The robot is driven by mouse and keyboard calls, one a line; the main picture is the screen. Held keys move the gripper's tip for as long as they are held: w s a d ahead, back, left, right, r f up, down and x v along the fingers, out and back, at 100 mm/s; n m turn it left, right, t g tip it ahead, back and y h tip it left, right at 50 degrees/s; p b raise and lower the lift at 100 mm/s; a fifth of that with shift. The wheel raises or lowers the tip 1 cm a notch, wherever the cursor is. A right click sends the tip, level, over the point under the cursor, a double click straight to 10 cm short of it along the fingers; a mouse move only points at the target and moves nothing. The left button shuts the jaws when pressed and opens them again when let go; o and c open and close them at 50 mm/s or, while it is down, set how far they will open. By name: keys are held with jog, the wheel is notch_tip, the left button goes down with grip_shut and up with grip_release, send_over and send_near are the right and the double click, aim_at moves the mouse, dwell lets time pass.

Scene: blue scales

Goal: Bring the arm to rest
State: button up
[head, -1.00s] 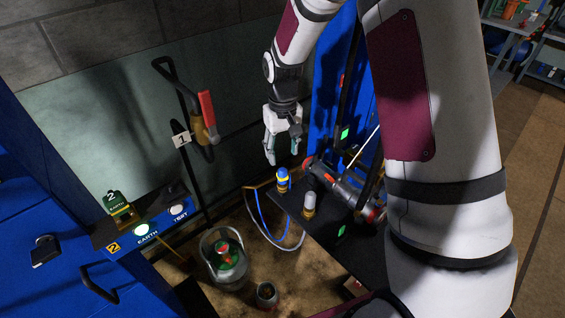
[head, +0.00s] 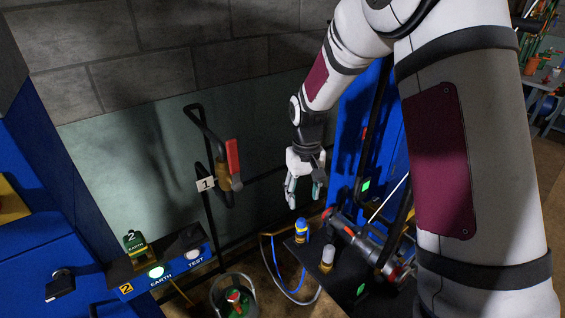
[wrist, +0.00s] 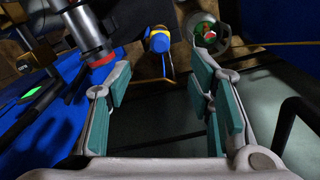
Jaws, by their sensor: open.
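My gripper (head: 304,194) hangs from my arm, fingers pointing down, above the dark shelf (head: 337,290) in the head view. In the wrist view my gripper (wrist: 165,100) is open, with teal pads apart and nothing between them. A blue and yellow plug-like piece (head: 301,230) stands upright on the shelf below the gripper. It also shows in the wrist view (wrist: 159,41), beyond the fingertips and apart from them.
A grey tool with a red ring (head: 352,232) lies right of the gripper, by the blue cabinet. A red-handled lever (head: 233,160) stands left, near tag 1 (head: 205,184). A clear bucket (head: 219,290) and the EARTH/TEST panel (head: 178,269) are lower left. Open space lies before the wall.

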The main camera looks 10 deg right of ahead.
jog(key=s+r+t+p, duration=0.1)
jog(key=s+r+t, duration=0.2)
jog(key=s+r, duration=1.75)
jog(key=s+r+m+t+p, duration=0.1)
jog(key=s+r, duration=0.1)
jog(key=s, duration=0.8)
jog(key=shift+s+d, duration=0.15)
jog(key=shift+s, duration=0.05)
